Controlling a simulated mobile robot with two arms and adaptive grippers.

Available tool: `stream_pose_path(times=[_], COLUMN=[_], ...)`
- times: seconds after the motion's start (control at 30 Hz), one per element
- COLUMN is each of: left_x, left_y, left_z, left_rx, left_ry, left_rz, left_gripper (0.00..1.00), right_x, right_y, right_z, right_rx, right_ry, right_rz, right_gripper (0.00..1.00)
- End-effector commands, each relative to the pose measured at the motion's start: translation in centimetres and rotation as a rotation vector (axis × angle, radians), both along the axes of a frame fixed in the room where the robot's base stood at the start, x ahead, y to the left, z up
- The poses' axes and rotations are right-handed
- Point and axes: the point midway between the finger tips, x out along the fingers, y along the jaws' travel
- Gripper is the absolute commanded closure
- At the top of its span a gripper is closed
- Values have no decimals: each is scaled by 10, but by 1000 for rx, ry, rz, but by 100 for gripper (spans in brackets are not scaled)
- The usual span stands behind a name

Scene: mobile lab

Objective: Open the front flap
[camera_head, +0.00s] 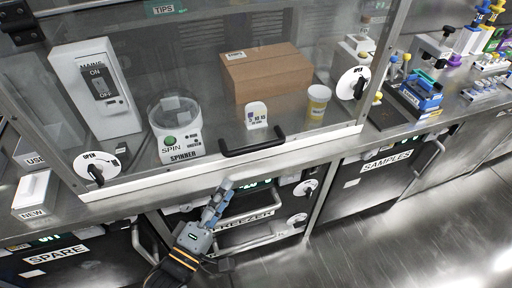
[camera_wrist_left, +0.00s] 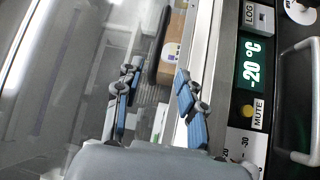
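The front flap is a large clear pane (camera_head: 220,100) in a metal frame, hanging down over the bench cabinet. A black bar handle (camera_head: 253,146) sits at its lower edge. A white round latch marked OPEN with a black knob is at the left (camera_head: 97,168), and another is at the right (camera_head: 353,83). My left gripper (camera_head: 221,192) is below and left of the handle, in front of the freezer, apart from the flap. In the left wrist view its fingers (camera_wrist_left: 157,90) stand apart with nothing between them; the dark handle (camera_wrist_left: 160,47) shows beyond them. My right gripper is not in view.
Behind the pane stand a spinner (camera_head: 177,130), a cardboard box (camera_head: 267,75), a yellow jar (camera_head: 317,103) and a switch box (camera_head: 96,88). Below are the freezer (camera_head: 245,222) and a SAMPLES drawer (camera_head: 385,165). Floor at the lower right is clear.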

Motion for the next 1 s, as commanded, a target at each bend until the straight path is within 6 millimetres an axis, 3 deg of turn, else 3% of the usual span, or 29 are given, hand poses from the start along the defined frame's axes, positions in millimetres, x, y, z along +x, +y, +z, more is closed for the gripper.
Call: stream_pose_path(times=[0.17,0.6,0.8,1.0], left_x=[19,97,116,120], left_y=[-9,-51,-60,-62], left_z=[5,16,18,20], left_rx=[-4,-1,0,0], left_ry=[-6,-6,-2,-1], left_rz=[1,0,1,1], left_gripper=[61,61,61,61], right_x=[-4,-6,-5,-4], right_y=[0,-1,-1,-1], right_z=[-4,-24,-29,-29], right_rx=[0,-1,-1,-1], right_ry=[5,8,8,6], right_rz=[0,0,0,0], right_gripper=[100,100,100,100])
